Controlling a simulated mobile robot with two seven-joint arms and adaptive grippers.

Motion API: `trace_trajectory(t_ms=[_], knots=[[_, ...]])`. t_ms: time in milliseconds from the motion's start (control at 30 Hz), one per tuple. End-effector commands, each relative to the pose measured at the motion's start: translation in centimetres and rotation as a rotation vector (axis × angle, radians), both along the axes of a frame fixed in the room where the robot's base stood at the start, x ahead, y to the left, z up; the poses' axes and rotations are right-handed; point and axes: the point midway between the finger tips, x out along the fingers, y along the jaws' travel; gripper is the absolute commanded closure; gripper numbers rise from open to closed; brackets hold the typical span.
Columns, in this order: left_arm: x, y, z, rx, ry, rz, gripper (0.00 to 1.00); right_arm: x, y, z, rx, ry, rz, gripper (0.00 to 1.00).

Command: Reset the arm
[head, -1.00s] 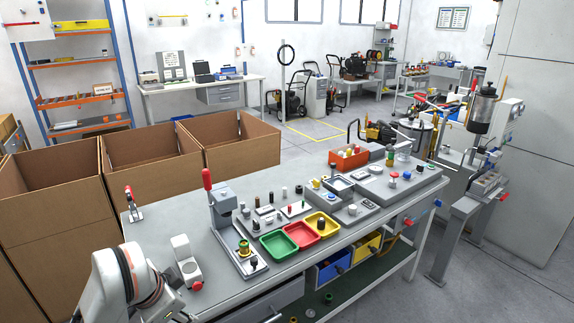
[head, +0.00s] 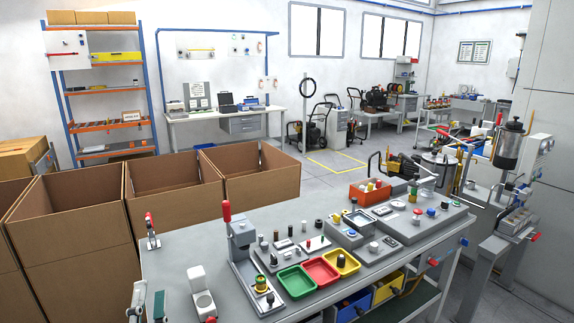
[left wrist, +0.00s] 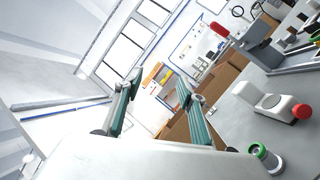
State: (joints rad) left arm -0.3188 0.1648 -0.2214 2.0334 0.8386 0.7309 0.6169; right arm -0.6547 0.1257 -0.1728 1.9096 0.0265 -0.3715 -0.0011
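My left gripper (head: 148,290) shows at the bottom left of the head view, with two green-grey fingers standing apart. It is over or in front of the near left end of the grey workbench (head: 180,255); its height is hard to judge. In the left wrist view the same gripper (left wrist: 156,85) is open, with nothing between its fingers, and points toward the far wall. The rest of my left arm is out of the head view. My right arm and gripper are not in view.
A white device with a red knob (head: 201,293) stands just right of the gripper. Beyond it are a red-handled press (head: 240,240) and green (head: 296,281), red (head: 321,270) and yellow (head: 343,262) trays. Open cardboard boxes (head: 75,220) stand behind the bench.

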Motion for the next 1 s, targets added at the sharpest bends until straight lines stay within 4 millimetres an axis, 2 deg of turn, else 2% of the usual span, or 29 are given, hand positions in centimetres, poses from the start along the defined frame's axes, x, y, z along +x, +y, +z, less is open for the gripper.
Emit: trace_trajectory(t_ms=[100,233,300,400,533,600,700,833,1000], knots=[[-0.7,-5.2,-5.6,0.450,0.198,-0.045,0.60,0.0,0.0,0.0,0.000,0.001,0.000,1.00],[-2.6,-9.4,-13.4,0.925,0.387,-0.115,0.60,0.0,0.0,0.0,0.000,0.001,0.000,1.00],[-4.1,-10.6,-17.7,1.157,0.474,-0.161,0.60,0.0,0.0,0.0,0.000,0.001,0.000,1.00],[-7.1,-11.4,-23.9,1.468,0.584,-0.239,0.60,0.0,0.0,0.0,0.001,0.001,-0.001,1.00],[-11.0,-11.0,-30.2,1.800,0.686,-0.343,0.60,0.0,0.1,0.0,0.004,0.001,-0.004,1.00],[-12.9,-10.5,-32.6,1.931,0.723,-0.392,0.60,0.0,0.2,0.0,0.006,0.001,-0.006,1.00],[-14.7,-9.8,-34.7,2.059,0.756,-0.442,0.60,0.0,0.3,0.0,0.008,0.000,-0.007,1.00],[-15.7,-9.4,-35.8,2.128,0.772,-0.470,0.60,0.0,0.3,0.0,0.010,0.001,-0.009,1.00],[-15.8,-9.3,-35.9,2.133,0.774,-0.474,0.60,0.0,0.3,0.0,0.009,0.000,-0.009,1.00]])
